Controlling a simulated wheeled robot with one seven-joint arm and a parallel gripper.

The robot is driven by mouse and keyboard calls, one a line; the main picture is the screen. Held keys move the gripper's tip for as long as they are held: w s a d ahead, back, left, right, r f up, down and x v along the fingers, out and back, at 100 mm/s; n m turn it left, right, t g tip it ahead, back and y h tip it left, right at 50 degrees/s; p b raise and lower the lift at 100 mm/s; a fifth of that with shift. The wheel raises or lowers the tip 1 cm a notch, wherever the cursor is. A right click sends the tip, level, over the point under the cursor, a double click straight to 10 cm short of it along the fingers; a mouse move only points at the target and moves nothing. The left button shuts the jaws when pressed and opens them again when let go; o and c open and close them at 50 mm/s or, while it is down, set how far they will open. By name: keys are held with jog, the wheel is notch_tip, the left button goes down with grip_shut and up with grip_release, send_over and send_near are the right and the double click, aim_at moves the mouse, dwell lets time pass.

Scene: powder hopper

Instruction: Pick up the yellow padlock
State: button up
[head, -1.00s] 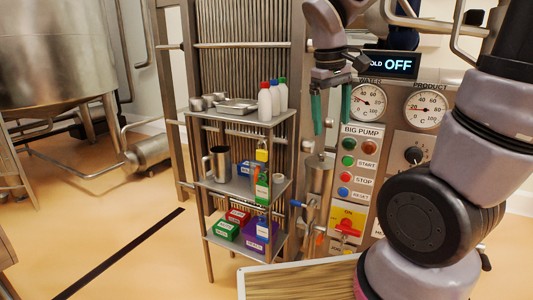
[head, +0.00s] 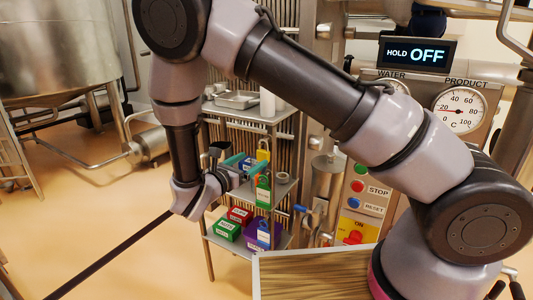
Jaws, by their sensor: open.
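The yellow padlock (head: 263,155) hangs at the right front of the shelf rack, at the height of its middle shelf. A green padlock (head: 263,192) hangs just below it, with a white label. My gripper (head: 247,169) is open, with teal fingers pointing right toward the padlocks. Its fingertips appear just left of the yellow padlock and a little lower in the picture. I cannot tell the exact gap in depth. Nothing shows between the fingers. My wrist hides the left part of the middle shelf.
The rack (head: 281,192) holds small boxes and a purple bin (head: 275,236) on its lower shelf. A metal tray (head: 237,100) stands on top. The gauge panel (head: 460,106) is to the right. Open floor lies left of the rack.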

aim_at(261, 152)
jog(key=shift+n+t+y, duration=0.3)
jog(key=shift+n+t, duration=0.1)
jog(key=shift+n, duration=0.1)
jog(key=x, duration=1)
jog(key=shift+w+a+f, duration=0.25)
jog(key=shift+w+a, duration=0.05)
grip_shut()
jog(key=shift+r, duration=0.15)
jog(key=shift+r, duration=0.3)
jog(key=r+v, duration=0.1)
jog(key=v, duration=1.7)
jog(key=shift+r, duration=0.3)
